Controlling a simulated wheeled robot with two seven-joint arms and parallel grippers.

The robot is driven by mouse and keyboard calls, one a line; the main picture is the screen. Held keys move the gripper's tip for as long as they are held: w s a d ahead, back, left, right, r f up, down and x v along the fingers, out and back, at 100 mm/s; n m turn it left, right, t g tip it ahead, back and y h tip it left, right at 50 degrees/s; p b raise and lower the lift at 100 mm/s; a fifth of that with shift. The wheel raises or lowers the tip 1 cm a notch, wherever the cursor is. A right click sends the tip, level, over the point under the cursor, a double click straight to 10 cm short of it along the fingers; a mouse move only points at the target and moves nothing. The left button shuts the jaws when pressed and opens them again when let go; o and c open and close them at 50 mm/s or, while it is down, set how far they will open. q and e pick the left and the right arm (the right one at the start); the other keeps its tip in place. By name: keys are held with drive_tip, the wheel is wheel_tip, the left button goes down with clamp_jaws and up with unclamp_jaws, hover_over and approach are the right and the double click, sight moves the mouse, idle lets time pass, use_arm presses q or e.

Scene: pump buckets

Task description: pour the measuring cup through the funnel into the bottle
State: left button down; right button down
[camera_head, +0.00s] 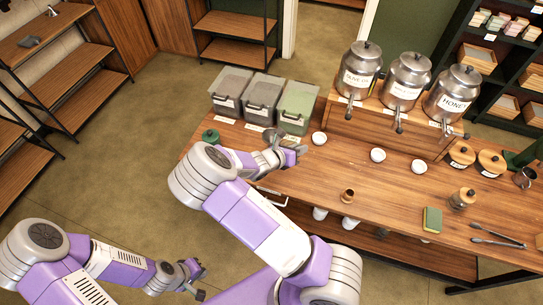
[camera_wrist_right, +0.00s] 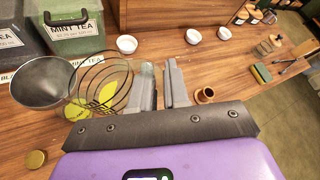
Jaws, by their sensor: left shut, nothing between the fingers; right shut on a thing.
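My right gripper (camera_head: 290,150) is over the counter's left part, in front of the bins. In the right wrist view its fingers (camera_wrist_right: 163,88) are shut on the clear measuring cup (camera_wrist_right: 118,72), which has dark rings. Yellow shows in or behind the clear glass; I cannot tell whether it is liquid or a label. A grey metal funnel (camera_wrist_right: 40,82) is just left of the cup, overlapping it in that view. The bottle is not clearly made out; the funnel and cup may hide it. My left gripper (camera_head: 192,276) is shut and empty, low in front of the counter.
Lidded bins (camera_head: 262,97) line the counter's back left. White bowls (camera_head: 319,138) stand nearby. Metal urns (camera_head: 407,80) stand on a raised shelf. The counter's middle is mostly clear.

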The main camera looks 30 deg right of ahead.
drive_tip(key=shift+r, duration=0.1)
wheel_tip(320, 180, up, 4)
drive_tip(key=p, duration=0.4)
idle(0.4)
drive_tip(key=shift+b, duration=0.55)
drive_tip(key=b, duration=0.2)
drive_tip(key=m+t+b, duration=0.1)
drive_tip(key=b, duration=0.1)
drive_tip(key=shift+f+m, duration=0.25)
drive_tip(key=shift+m, duration=0.05)
drive_tip(key=m+t+b, duration=0.1)
drive_tip(key=b, duration=0.5)
drive_tip(key=shift+m+t, duration=0.3)
drive_tip(key=shift+r+b, duration=0.1)
drive_tip(key=shift+b, duration=0.5)
drive_tip(key=shift+r, duration=0.1)
